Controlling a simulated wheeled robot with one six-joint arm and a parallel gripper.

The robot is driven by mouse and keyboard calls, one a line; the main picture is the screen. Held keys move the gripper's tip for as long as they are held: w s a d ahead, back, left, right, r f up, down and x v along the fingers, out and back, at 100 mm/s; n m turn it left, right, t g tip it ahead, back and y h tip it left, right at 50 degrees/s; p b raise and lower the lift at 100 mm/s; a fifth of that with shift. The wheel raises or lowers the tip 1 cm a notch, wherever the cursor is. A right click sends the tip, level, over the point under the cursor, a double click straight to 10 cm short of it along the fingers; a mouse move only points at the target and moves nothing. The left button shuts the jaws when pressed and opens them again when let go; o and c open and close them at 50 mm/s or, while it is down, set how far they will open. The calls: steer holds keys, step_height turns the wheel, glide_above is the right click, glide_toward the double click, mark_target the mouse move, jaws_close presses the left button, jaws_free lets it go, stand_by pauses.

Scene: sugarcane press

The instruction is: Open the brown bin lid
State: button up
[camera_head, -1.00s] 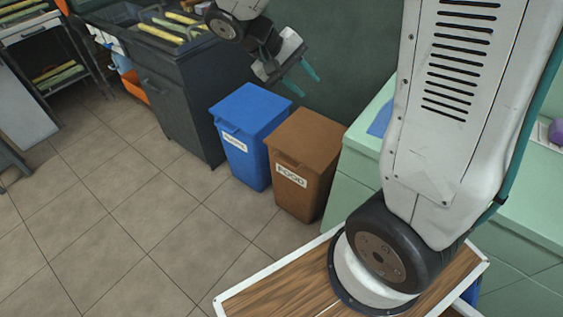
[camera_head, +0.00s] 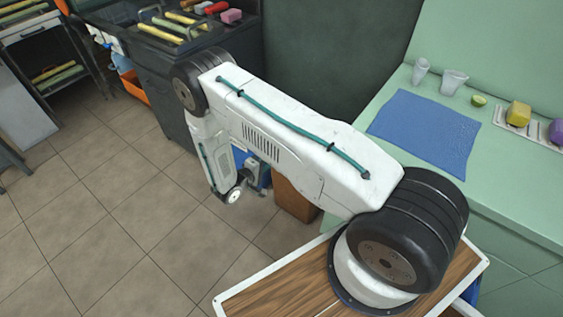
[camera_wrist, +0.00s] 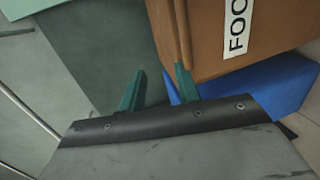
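The brown bin (camera_head: 294,201) stands on the floor, largely hidden behind my arm in the head view. In the wrist view the brown bin (camera_wrist: 220,55) is turned sideways, with part of its white FOOD label (camera_wrist: 238,25) in sight. Its lid edge (camera_wrist: 163,30) is the brown strip to the left of the label. My gripper (camera_wrist: 158,88) has its two green fingers apart with nothing between them. The right finger overlaps the lower end of the lid edge; the left one is over a dark green background. I cannot tell whether they touch.
The blue bin (camera_wrist: 290,85) stands close beside the brown one and lies near my right finger. A pale green counter (camera_head: 400,95) with a blue mat (camera_head: 425,130) is at the right. A dark cabinet (camera_head: 160,100) stands at the left. The floor at left is open.

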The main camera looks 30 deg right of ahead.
steer(key=shift+n+t, duration=0.3)
steer(key=shift+t, duration=0.2)
steer(key=d+f, duration=0.2)
steer(key=w+d+f, duration=0.1)
steer(key=d+f, duration=0.2)
steer(key=d, duration=0.1)
steer(key=shift+w+d+f, duration=0.4)
